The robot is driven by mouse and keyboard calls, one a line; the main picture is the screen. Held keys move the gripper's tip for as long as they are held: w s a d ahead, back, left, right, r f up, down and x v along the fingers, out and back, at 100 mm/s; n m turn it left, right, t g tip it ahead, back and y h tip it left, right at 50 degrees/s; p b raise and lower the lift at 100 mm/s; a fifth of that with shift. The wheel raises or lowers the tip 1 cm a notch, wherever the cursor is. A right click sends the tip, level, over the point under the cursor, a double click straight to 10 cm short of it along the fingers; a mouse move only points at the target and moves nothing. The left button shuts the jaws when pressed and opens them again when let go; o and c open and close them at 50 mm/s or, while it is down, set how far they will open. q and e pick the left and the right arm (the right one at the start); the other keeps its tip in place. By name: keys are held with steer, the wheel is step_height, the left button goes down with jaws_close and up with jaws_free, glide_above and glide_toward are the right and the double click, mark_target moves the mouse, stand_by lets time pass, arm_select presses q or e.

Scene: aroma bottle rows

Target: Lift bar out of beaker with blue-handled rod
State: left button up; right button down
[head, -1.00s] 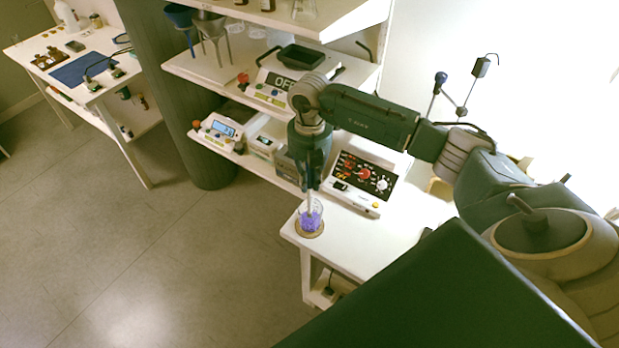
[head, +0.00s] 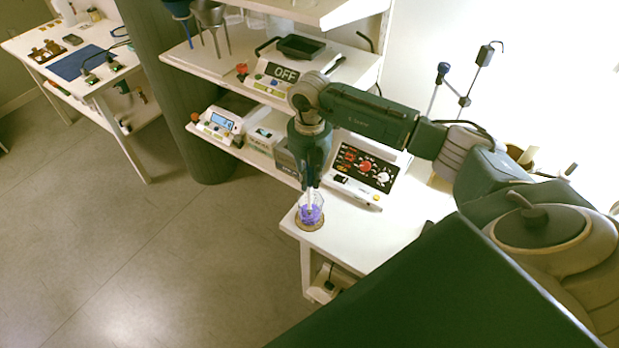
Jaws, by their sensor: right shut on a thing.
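A clear glass beaker (head: 309,215) with purple contents stands on a round brown mat (head: 310,227) at the near left corner of the white bench. My right gripper (head: 311,182) points straight down above the beaker. It is shut on a thin pale rod (head: 310,196) that reaches down into the beaker. The rod's handle is hidden in the gripper, so its blue colour cannot be made out. The bar is too small to tell inside the purple contents. My left gripper is not in view.
Shelves (head: 230,72) with scales and funnels rise behind. A stand with a thin rod (head: 466,92) is at the right. Open floor lies left.

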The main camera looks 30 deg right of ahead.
steer(key=shift+r, duration=0.1)
stand_by(0.3)
steer(key=shift+r+p, duration=4.65)
steer(key=shift+r, duration=2.2)
